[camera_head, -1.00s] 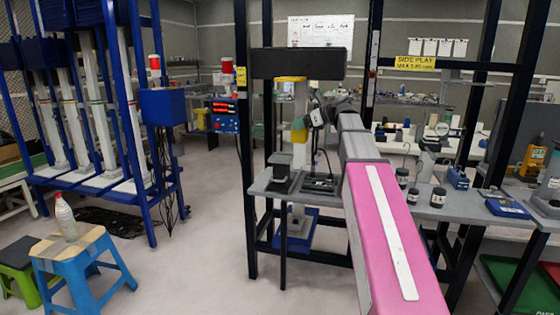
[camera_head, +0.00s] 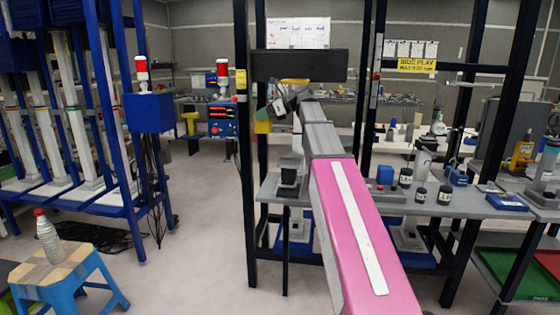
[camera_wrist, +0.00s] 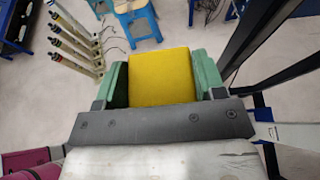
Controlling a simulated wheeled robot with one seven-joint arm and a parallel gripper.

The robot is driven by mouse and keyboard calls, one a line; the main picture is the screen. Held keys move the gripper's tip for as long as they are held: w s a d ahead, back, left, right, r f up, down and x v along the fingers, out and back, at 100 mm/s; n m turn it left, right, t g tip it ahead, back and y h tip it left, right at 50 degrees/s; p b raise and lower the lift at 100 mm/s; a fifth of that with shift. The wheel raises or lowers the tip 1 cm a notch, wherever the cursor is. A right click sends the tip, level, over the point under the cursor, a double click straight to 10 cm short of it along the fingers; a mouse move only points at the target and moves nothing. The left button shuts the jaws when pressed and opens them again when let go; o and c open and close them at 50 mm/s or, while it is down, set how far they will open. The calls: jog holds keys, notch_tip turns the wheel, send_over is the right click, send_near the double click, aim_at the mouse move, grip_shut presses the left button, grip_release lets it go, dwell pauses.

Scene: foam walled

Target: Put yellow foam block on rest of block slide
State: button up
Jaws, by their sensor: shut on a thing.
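The yellow foam block (camera_wrist: 161,77) is squarely between the two green fingers of my gripper (camera_wrist: 163,80) in the wrist view, which are shut on it. In the head view the block (camera_head: 262,126) shows small and partly hidden beside my gripper (camera_head: 265,114). It is held in the air just right of a black upright post, below a large black box (camera_head: 298,65). A dark and grey device (camera_head: 289,175) stands on the grey bench below. I cannot tell for certain which part is the rest of the block slide.
Black posts (camera_head: 246,200) frame the grey bench (camera_head: 450,206), which bears several black jars and blue devices. A blue stool (camera_head: 75,290) with a bottle (camera_head: 47,236) stands at lower left. Blue racks fill the left. Open floor lies between racks and bench.

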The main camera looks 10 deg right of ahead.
jog(key=shift+s+d+f, duration=1.1)
jog(key=shift+d+f, duration=0.45)
jog(key=shift+f, duration=0.25)
jog(key=shift+s+d+f, duration=1.15)
jog(key=shift+d+f, duration=0.4)
jog(key=shift+f, duration=0.3)
jog(key=shift+s+d+f, duration=1.1)
jog(key=shift+d+f, duration=0.45)
jog(key=shift+f, duration=0.25)
jog(key=o, duration=0.9)
jog(key=shift+f, duration=0.1)
jog(key=v, duration=1.2)
